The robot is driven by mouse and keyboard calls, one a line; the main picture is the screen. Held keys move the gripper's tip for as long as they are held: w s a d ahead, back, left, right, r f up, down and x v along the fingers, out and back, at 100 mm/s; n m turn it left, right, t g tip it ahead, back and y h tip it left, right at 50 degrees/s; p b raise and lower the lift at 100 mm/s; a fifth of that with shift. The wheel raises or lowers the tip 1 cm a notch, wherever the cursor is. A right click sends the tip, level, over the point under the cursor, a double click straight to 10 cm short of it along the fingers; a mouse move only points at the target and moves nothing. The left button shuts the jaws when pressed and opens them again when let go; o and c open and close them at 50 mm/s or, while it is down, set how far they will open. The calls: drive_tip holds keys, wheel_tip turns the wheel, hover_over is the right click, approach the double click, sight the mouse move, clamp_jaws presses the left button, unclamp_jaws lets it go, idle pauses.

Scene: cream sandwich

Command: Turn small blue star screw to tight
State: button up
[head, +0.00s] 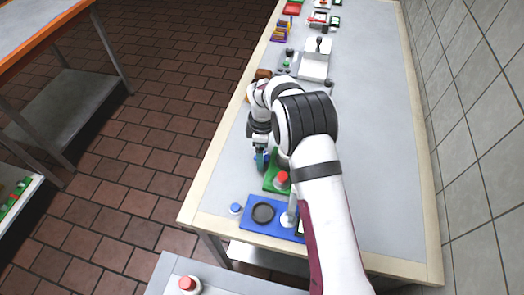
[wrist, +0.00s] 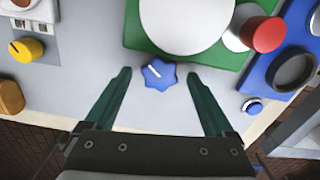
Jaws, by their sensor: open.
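In the wrist view the small blue star screw (wrist: 159,74) has a white line on its top that runs from upper left to lower right. It sits at the near edge of a green board (wrist: 135,30). My gripper (wrist: 160,80) is open, with one dark green finger on each side of the screw and a gap on both sides. In the head view my gripper (head: 262,160) is low over the table beside the green board (head: 270,181). My arm and gripper hide most of the screw there.
Right of the screw are a red knob (wrist: 262,34), a small blue button (wrist: 254,106) and a blue board (wrist: 280,40) with a dark round dish (wrist: 292,71). A yellow knob (wrist: 26,49) and an orange-brown block (wrist: 10,97) are at left. The table's right side (head: 375,150) is clear.

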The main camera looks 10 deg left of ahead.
drive_tip(key=c, duration=1.4)
drive_tip(key=shift+m, duration=2.9)
drive_tip(key=o, duration=1.4)
